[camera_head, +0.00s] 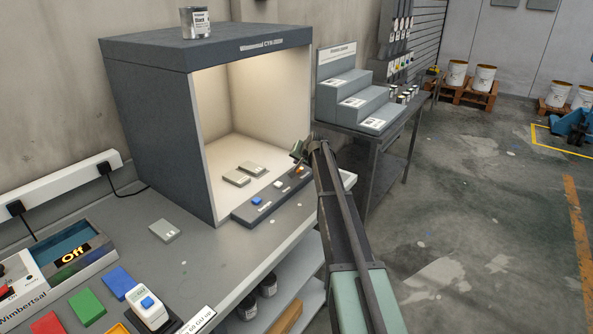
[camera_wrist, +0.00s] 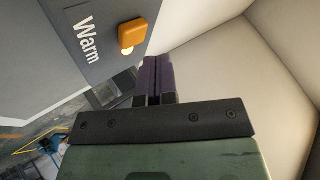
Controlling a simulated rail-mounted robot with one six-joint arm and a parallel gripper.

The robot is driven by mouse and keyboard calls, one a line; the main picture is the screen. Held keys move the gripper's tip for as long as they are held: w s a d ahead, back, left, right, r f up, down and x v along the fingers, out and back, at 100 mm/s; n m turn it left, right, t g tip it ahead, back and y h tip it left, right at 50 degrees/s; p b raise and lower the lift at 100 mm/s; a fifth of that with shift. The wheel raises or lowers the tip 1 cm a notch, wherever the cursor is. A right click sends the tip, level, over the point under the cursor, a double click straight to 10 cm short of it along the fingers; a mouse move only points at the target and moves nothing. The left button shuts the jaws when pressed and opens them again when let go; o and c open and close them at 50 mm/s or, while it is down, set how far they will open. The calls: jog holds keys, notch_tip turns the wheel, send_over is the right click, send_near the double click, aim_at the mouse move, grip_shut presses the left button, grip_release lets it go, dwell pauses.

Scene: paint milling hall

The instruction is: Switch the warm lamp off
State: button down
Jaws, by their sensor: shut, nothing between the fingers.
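The light booth (camera_head: 150,85) stands on the bench, its inside lit with a warm, yellowish glow. A dark control strip (camera_head: 262,214) runs along its front with a blue button (camera_head: 257,201) and a pale button (camera_head: 279,184). In the wrist view, an orange button (camera_wrist: 132,34) sits beside the printed word Warm (camera_wrist: 86,40), with a small bright spot at its edge. My gripper (camera_head: 299,149) is at the right end of the strip. In the wrist view its dark purple fingers (camera_wrist: 158,64) are shut and empty, close beside the orange button; contact cannot be told.
Two grey panels (camera_head: 237,178) lie on the booth floor, and another (camera_head: 164,231) on the bench. A tin (camera_head: 195,22) stands on the booth roof. A stepped grey stand (camera_head: 350,96) is on a table to the right. Open floor (camera_head: 450,190) lies at right.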

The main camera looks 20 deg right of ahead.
dwell(0.3)
jog(key=shift+f+b, duration=0.45)
jog(key=shift+f+b, duration=0.45)
dwell(0.5)
jog(key=shift+r+p, duration=0.95)
notch_tip(320, 180, up, 6)
jog(key=p, duration=0.6)
